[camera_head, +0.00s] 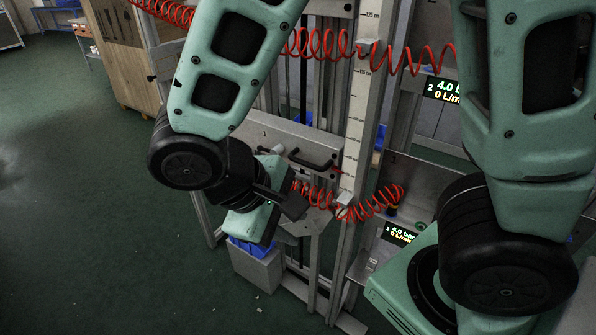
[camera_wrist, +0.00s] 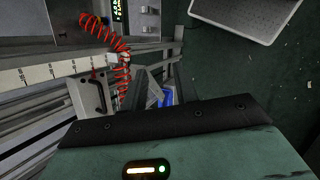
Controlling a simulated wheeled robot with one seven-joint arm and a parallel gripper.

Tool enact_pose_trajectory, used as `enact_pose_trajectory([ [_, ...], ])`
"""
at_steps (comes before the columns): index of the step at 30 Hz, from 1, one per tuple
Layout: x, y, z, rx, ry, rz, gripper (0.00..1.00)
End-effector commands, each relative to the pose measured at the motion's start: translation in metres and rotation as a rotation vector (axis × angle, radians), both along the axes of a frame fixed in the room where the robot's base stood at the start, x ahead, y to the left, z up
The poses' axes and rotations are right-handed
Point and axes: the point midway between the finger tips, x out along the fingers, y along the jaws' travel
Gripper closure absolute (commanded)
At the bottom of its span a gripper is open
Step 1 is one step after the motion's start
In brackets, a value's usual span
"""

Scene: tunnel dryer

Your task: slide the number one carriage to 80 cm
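The number one carriage (camera_head: 290,140) is a grey plate marked 1 with a black bar handle (camera_head: 312,161), on upright rails. A white centimetre scale (camera_head: 361,110) stands at its right; a small red pointer by the handle reaches toward it, its reading too small to tell. My gripper (camera_head: 284,203) is in front of and below the handle and looks apart from it. In the wrist view the carriage handle (camera_wrist: 98,96) shows beyond the gripper's housing, beside the scale (camera_wrist: 45,72).
Red coiled hoses (camera_head: 325,203) hang near the carriage, with another (camera_head: 310,43) above. Display panels (camera_head: 441,91) stand at the right. A blue bin (camera_head: 252,249) sits below my gripper. A wooden cabinet (camera_head: 122,55) stands behind. The green floor at left is open.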

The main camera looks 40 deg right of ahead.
Motion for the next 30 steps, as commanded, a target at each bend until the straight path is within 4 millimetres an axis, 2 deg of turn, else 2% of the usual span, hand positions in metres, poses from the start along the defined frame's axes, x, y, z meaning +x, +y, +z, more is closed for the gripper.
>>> enact_pose_trajectory([
  [1,0.017,-0.009,-0.027,-0.131,-0.038,-0.003,0.7],
  [3,0.043,-0.021,-0.04,-0.302,-0.135,-0.007,0.7],
  [6,0.079,-0.029,-0.05,-0.501,-0.304,0.008,0.7],
  [9,0.108,-0.028,-0.054,-0.631,-0.466,0.036,0.7],
  [12,0.126,-0.025,-0.054,-0.699,-0.579,0.058,0.7],
  [16,0.135,-0.026,-0.052,-0.728,-0.638,0.068,0.7],
  [20,0.139,-0.038,-0.053,-0.73,-0.639,0.066,0.7],
  [30,0.161,-0.102,-0.067,-0.73,-0.635,0.064,0.7],
])
